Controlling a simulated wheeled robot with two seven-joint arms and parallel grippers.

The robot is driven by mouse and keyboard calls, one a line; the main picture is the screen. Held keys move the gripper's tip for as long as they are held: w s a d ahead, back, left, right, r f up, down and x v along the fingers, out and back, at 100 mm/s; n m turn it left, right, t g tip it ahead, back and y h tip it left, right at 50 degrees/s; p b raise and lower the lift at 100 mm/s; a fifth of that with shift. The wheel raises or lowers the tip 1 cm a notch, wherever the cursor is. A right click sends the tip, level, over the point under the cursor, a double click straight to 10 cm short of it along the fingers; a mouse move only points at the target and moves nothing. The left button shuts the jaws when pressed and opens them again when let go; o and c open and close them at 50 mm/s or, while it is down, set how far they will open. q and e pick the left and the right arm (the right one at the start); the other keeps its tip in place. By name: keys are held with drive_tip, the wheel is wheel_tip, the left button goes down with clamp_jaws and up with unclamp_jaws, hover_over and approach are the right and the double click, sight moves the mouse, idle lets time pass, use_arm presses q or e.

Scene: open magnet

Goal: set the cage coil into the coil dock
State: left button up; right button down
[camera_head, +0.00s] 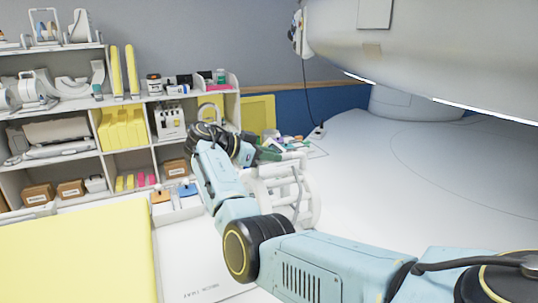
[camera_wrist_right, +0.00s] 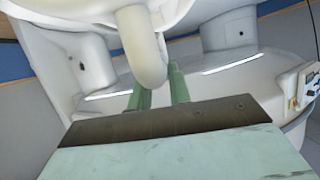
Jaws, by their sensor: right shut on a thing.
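The cage coil (camera_head: 304,203) is a white open frame of rings and bars, right of the shelves in the head view. My right gripper (camera_head: 276,154) is at its upper edge, with green fingers shut on a white bar. In the right wrist view, the coil's thick rounded bar (camera_wrist_right: 141,45) passes between the two green fingertips (camera_wrist_right: 161,85). My right forearm hides part of the coil's left side and underside. I cannot make out the coil dock for certain. My left gripper is not in view.
A white shelf unit (camera_head: 100,107) holding several coils, boxes and yellow pads stands at left. A yellow pad (camera_head: 75,255) lies in front. The large white magnet (camera_head: 430,55) overhangs the right. Small items (camera_head: 290,141) lie behind the coil. The white surface at right is clear.

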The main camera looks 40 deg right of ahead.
drive_tip(key=shift+s+f, duration=0.15)
drive_tip(key=shift+f, duration=0.45)
drive_tip(key=c, duration=1.7)
unclamp_jaws()
drive_tip(key=o, duration=0.5)
drive_tip(key=shift+d, duration=0.35)
drive_tip(key=shift+a, duration=0.15)
drive_tip(key=shift+f, duration=0.1)
drive_tip(key=shift+w+a+r, duration=0.2)
drive_tip(key=shift+w+a, duration=0.1)
drive_tip(key=shift+a, duration=0.1)
drive_tip(key=b+v, duration=0.1)
drive_tip(key=v, duration=1.1)
drive_tip(key=shift+a+r+b, duration=0.25)
drive_tip(key=shift+b, duration=0.15)
